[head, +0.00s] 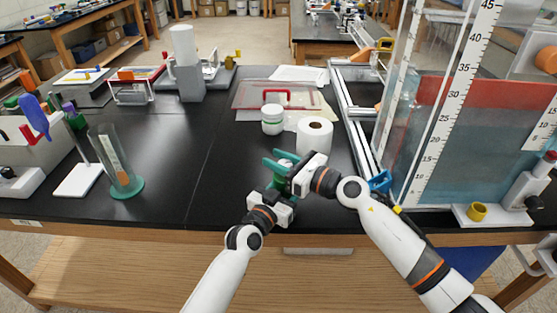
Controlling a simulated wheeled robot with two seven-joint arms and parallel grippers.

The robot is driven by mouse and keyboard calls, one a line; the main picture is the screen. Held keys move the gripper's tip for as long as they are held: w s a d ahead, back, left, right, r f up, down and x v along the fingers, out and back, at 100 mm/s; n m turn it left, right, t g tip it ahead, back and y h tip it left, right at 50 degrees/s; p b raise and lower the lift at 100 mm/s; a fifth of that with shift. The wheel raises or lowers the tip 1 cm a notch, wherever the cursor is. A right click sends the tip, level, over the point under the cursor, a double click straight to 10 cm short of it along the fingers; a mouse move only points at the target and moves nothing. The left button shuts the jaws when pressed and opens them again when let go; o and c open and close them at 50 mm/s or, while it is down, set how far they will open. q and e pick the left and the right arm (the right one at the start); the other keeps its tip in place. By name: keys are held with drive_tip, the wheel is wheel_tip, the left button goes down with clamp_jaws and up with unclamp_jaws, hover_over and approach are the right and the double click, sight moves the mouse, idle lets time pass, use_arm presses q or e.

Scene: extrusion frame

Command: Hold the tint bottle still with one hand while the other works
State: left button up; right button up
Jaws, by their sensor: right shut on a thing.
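My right gripper (277,160) reaches in from the right near the front of the black bench, its green fingers closed around a small teal thing with a pale top (287,155). This looks like the tint bottle, but the fingers hide most of it. My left gripper (279,181) is just below and in front, its green fingers pointing up close to the same thing. The fingers overlap in the view, so I cannot tell whether the left one touches it or how far it is open.
A white lidded jar (272,120) and a paper roll (314,138) stand just behind the grippers. A tall clear tank with a ruler (453,100) and a metal frame (345,115) block the right. A glass cylinder (116,160) stands left. The bench centre-left is clear.

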drive_tip(key=shift+f+g, duration=0.1)
drive_tip(key=shift+g, duration=0.3)
drive_tip(key=n+g+y, duration=0.1)
drive_tip(key=g, duration=0.1)
drive_tip(key=n+g+y, duration=0.1)
drive_tip(key=n+g, duration=0.3)
drive_tip(key=shift+s+a+g+y, duration=0.1)
drive_tip(key=shift+s+g+y, duration=0.2)
drive_tip(key=shift+y, duration=0.1)
drive_tip(key=shift+s+n+g, duration=0.2)
drive_tip(key=shift+n+g, duration=0.85)
drive_tip(key=shift+g, duration=0.6)
drive_tip(key=shift+s+n+g, duration=0.15)
drive_tip(key=shift+n+g, duration=0.9)
drive_tip(key=shift+g, duration=0.6)
drive_tip(key=shift+s+n+g, duration=0.15)
drive_tip(key=shift+n+g, duration=0.15)
drive_tip(key=shift+g, duration=0.2)
drive_tip(key=o, duration=1)
wheel_tip(320, 180, up, 10)
drive_tip(key=shift+r, duration=0.1)
